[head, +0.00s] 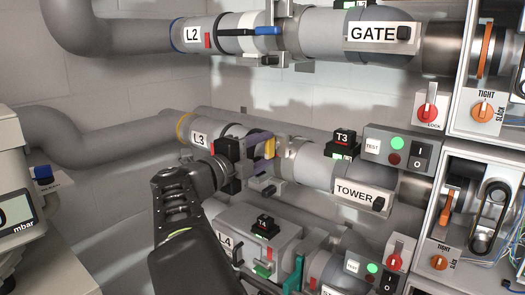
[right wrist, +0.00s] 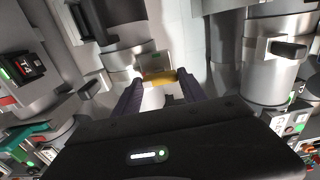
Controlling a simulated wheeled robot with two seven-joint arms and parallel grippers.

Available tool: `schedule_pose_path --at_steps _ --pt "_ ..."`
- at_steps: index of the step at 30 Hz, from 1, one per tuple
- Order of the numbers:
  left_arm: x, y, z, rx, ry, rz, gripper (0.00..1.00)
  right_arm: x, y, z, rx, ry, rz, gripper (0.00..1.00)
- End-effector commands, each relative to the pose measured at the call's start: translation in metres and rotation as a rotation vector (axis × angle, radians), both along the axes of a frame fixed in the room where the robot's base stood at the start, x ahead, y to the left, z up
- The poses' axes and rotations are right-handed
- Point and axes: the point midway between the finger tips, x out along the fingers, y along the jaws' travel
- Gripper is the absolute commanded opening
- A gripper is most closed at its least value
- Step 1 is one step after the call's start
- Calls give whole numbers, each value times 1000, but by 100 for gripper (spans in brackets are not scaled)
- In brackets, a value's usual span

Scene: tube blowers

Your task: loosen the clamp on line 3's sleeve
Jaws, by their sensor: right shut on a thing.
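Line 3's grey sleeve, beside the L3 label (head: 199,139), runs across the middle of the head view. Its clamp has a yellow lever (head: 270,148), which also shows in the right wrist view (right wrist: 160,77). My right gripper (head: 258,145) reaches up from below and is shut on the yellow lever. In the right wrist view its dark purple fingers (right wrist: 157,92) stand on either side of the lever. The gripper body and fingers hide part of the sleeve and clamp. My left gripper is in neither view.
Line 2 with a blue clamp lever (head: 267,31) runs above. Line 4 with a green lever (head: 295,273) lies below. The TOWER blower (head: 362,194) and a TEST switch box (head: 398,148) stand to the right. A mbar gauge (head: 16,212) is at the left.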

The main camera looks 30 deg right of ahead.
Motion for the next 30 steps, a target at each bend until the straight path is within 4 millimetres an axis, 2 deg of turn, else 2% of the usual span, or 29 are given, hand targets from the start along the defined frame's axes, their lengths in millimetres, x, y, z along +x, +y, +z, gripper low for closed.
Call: schedule_pose_path --at_steps 2,3,10,18,22,30 --pt "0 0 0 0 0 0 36 0 0 0 -2 4 0 9" --pt "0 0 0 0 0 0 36 0 0 0 -2 3 0 51" --pt "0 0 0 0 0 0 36 0 0 0 -2 2 0 70" --pt "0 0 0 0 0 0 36 0 0 0 0 0 0 71" --pt "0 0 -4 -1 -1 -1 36 -2 7 -1 -1 -1 1 71" --pt "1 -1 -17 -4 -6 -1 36 -13 46 -3 -1 -1 4 71"
